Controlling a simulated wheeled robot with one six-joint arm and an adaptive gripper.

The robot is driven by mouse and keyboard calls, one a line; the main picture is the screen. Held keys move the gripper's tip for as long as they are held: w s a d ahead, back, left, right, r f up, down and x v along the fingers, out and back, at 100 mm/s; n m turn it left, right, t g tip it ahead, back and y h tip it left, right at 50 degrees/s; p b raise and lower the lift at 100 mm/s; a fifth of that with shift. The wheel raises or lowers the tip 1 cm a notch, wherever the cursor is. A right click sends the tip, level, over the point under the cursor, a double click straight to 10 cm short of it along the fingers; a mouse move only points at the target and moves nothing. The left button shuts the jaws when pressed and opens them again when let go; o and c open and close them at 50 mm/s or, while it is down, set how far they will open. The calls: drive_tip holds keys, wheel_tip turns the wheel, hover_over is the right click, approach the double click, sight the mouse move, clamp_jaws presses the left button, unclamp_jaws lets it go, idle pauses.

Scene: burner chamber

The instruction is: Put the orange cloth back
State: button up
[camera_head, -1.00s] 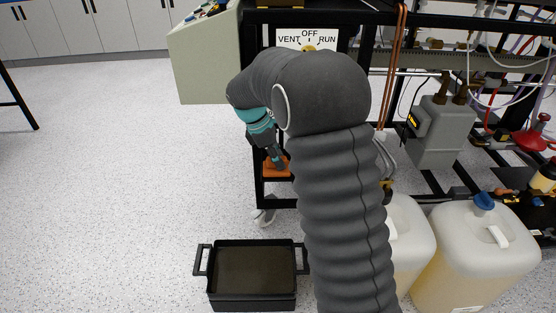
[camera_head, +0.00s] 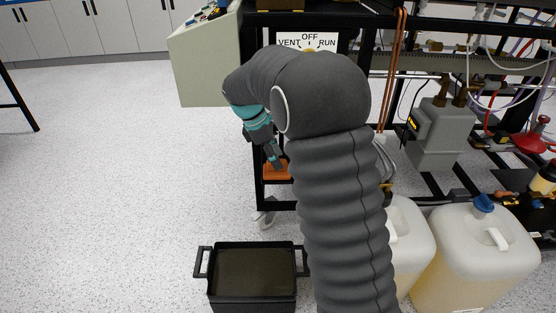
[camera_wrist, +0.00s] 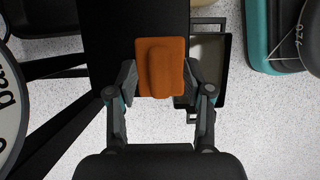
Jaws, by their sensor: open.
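The orange cloth (camera_wrist: 162,68) lies folded on a dark flat surface (camera_wrist: 112,22) in the wrist view. In the head view the orange cloth (camera_head: 277,171) shows low in the black frame, partly hidden by my arm and gripper. My gripper (camera_wrist: 160,78) is open, with one finger on each side of the cloth in the wrist picture. I cannot tell whether the fingers touch it. In the head view my gripper (camera_head: 274,158) points down just above the cloth.
A black tray with handles (camera_head: 253,275) stands on the floor below. Pale canisters (camera_head: 476,254) stand at the right beside the black rack. A VENT/OFF/RUN panel (camera_head: 308,41) is on the frame above. The floor at the left is clear.

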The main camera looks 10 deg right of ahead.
sight(264, 169)
drive_tip(key=s+p+v, duration=0.1)
drive_tip(key=p+v, duration=0.1)
drive_tip(key=v, duration=0.7)
drive_tip(key=s+d+r+m+t+y, duration=0.1)
drive_tip(key=s+d+r+m, duration=0.15)
drive_tip(key=s+r, duration=0.35)
drive_tip(key=s+d+f+m+t+y, duration=0.1)
drive_tip(key=s+m, duration=0.5)
drive_tip(key=s, duration=0.6)
drive_tip(key=s+d+f+m+t+y, duration=0.1)
drive_tip(key=s+m+t, duration=0.3)
drive_tip(key=s, duration=0.9)
drive_tip(key=f+m+y, duration=0.1)
drive_tip(key=m, duration=0.2)
drive_tip(key=shift+d+y, duration=0.2)
drive_tip(key=shift+y, duration=0.1)
